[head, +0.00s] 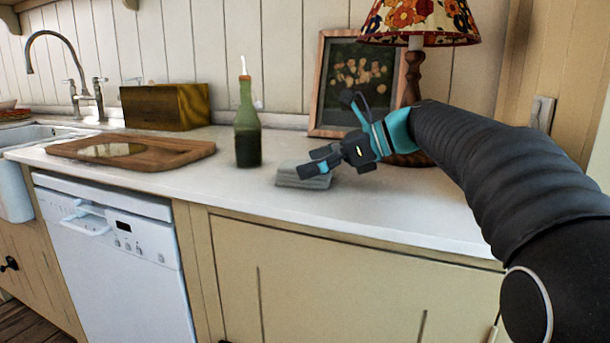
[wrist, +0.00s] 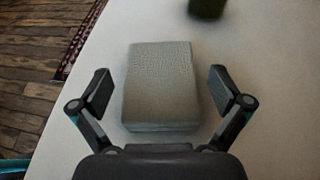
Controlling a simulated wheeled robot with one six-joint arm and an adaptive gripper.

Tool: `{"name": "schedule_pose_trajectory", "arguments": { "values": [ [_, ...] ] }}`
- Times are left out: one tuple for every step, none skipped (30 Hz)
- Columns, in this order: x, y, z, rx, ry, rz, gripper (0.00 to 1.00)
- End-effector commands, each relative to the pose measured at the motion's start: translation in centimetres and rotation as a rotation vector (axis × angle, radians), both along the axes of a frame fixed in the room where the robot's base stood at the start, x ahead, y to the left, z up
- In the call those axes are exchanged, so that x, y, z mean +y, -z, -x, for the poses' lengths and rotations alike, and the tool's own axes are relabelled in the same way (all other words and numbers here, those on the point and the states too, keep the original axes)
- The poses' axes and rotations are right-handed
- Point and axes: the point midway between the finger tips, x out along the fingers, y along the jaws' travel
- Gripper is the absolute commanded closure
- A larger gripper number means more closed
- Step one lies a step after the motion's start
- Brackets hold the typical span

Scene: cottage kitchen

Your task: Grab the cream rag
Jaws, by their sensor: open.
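The cream rag (head: 304,181) is a folded, greyish-cream block lying flat on the white counter (head: 400,208). In the head view my gripper (head: 322,164) is right at it and hides part of its top and right side. In the wrist view the rag (wrist: 160,85) lies in the middle, ahead of the palm. My gripper (wrist: 160,95) is open, with one finger on each side of the rag's near half. A gap shows between each finger and the rag. Nothing is held.
A green bottle (head: 247,130) stands just left of the rag. A wooden board (head: 180,154) lies further left. A framed picture (head: 325,85) and a lamp (head: 415,70) stand behind my gripper. The counter's front edge is close to the rag.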

Motion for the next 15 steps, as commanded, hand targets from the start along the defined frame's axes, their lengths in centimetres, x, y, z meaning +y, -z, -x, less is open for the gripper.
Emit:
{"name": "schedule_pose_trajectory", "arguments": {
  "values": [
    [0.54, 0.28, -0.03, 0.001, -0.003, 0.000, 0.00],
    [0.71, 0.35, -0.08, 0.001, -0.002, 0.000, 0.00],
    [0.88, 0.42, -0.13, 0.001, -0.001, 0.000, 0.00],
    [0.96, 0.45, -0.17, 0.001, 0.000, 0.000, 0.00],
    [1.01, 0.46, -0.18, 0.001, 0.000, 0.000, 0.00],
    [1.03, 0.47, -0.19, 0.001, 0.000, 0.000, 0.00],
    [1.03, 0.47, -0.19, 0.001, 0.000, 0.000, 0.00],
    [1.03, 0.45, -0.19, 0.001, 0.000, 0.000, 0.00],
    [1.02, 0.45, -0.20, 0.001, 0.000, 0.000, 0.00],
    [1.01, 0.46, -0.19, 0.001, 0.000, 0.000, 0.00],
    [1.01, 0.46, -0.19, 0.001, 0.000, 0.000, 0.00],
    [1.01, 0.46, -0.19, 0.001, 0.000, 0.000, 0.10],
    [1.01, 0.45, -0.19, 0.001, 0.000, 0.000, 0.18],
    [1.00, 0.45, -0.19, 0.001, 0.000, 0.000, 0.25],
    [1.00, 0.45, -0.19, 0.001, 0.000, 0.000, 0.35]
  ]
}}
